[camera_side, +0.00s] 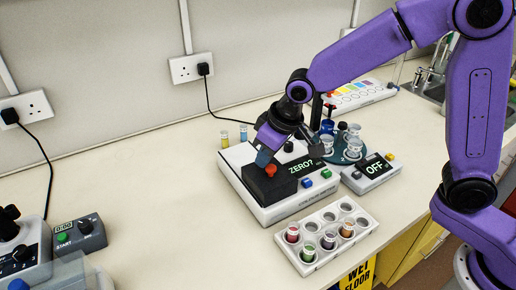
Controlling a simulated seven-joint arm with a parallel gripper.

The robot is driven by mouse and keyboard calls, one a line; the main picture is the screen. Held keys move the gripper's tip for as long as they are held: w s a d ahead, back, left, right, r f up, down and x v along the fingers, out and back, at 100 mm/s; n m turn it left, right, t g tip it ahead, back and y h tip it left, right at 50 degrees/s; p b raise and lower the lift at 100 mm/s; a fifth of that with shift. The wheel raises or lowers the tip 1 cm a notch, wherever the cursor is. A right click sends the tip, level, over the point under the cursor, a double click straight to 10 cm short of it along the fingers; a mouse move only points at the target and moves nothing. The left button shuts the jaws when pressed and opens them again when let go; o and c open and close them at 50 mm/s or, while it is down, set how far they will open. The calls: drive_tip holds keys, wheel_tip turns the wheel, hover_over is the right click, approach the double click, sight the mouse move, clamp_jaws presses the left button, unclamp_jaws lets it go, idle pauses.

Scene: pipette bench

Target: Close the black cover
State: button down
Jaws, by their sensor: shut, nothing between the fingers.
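The black cover (262,187) is a dark block on the left part of a white bench instrument (272,212) with a lit "ZERO?" display (304,164). A red knob (271,170) shows at the cover's top. My gripper (263,158) points down with shut fingers, just behind and left of the red knob, at the cover's top. I cannot tell whether it touches the cover. I cannot tell how far open or closed the cover is, because my gripper and wrist hide part of its back.
A white rack (322,248) with coloured vials stands in front. A small "OFF" device (371,171) and a dark round holder with cups (345,158) stand right. Two small vials (243,132) stand behind the instrument. A timer (76,234) sits far left; the bench between is clear.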

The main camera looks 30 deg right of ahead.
sight(251, 168)
drive_tip(key=shift+s+d+f, duration=0.1)
drive_tip(key=shift+s+f, duration=0.15)
drive_tip(key=shift+s, duration=0.15)
drive_tip(key=w, duration=0.1)
drive_tip(key=w+a, duration=0.1)
drive_tip(key=w+a+r, duration=0.1)
drive_tip(key=w, duration=0.1)
drive_tip(key=shift+r, duration=0.1)
drive_tip(key=v, duration=1)
drive_tip(key=s+d+f+n+g, duration=0.1)
drive_tip(key=s+d+f+n, duration=0.1)
drive_tip(key=s+d, duration=0.4)
drive_tip(key=s+d+f+n+g+h, duration=0.1)
drive_tip(key=s+d, duration=0.5)
drive_tip(key=s, duration=0.7)
drive_tip(key=s+d+f+n+g, duration=0.1)
drive_tip(key=s+d+f+n, duration=0.3)
drive_tip(key=s, duration=0.6)
drive_tip(key=d+f, duration=0.1)
drive_tip(key=d, duration=0.1)
drive_tip(key=shift+d+f+g+h, duration=0.2)
drive_tip(key=shift+d+g+h, duration=0.1)
drive_tip(key=shift+d, duration=0.05)
